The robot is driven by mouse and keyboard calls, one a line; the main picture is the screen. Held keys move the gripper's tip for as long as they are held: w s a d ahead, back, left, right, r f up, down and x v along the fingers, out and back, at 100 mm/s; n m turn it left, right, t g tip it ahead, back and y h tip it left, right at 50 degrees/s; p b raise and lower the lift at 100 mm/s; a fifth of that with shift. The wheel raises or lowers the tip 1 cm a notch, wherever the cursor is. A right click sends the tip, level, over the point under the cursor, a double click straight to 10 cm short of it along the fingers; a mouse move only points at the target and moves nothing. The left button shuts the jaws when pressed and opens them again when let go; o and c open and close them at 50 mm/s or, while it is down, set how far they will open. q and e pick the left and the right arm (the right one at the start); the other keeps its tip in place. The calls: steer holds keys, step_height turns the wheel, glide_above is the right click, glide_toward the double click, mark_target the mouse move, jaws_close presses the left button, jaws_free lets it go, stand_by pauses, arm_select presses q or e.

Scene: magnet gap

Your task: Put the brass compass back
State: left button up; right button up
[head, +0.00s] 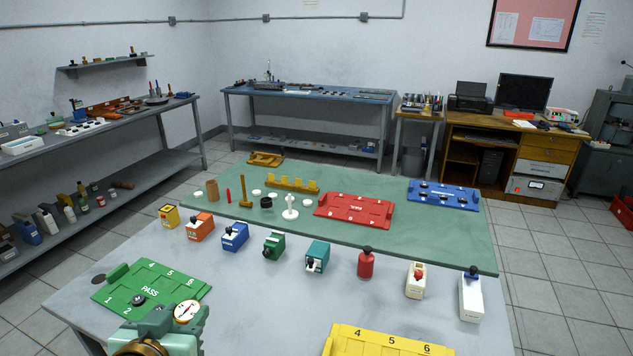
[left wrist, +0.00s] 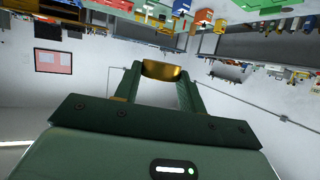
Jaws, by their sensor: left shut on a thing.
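The brass compass (head: 187,311) shows in the head view as a round white dial with a red needle and a brass rim, at the bottom left. My left gripper (head: 182,322) is shut on it and holds it in front of the green PASS tray's near right part. In the left wrist view the compass (left wrist: 162,70) is a curved brass band between the two green fingers. A dark round spot (head: 99,280) lies on the grey table just left of the green PASS tray (head: 172,283). My right gripper is not in view.
The green tray carries a small dark knobbed piece (head: 138,298). A row of coloured boxes, among them an orange one (head: 199,226) and a blue one (head: 234,237), crosses the table behind. A yellow tray (head: 385,343) stands at the front right. The grey table between the trays is clear.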

arm_select(q)
steer(key=shift+w+d+r, duration=0.15)
steer(key=shift+w+r, duration=0.05)
steer(key=shift+r, duration=0.25)
steer(key=shift+f, duration=0.1)
steer(key=shift+s+d+f+n+y, duration=0.15)
steer(key=shift+d+n+y, duration=0.15)
steer(key=shift+y, duration=0.2)
steer(key=shift+a+h, duration=0.3)
steer(key=shift+h, duration=0.1)
steer(key=shift+r, duration=0.2)
steer(key=shift+d, duration=0.1)
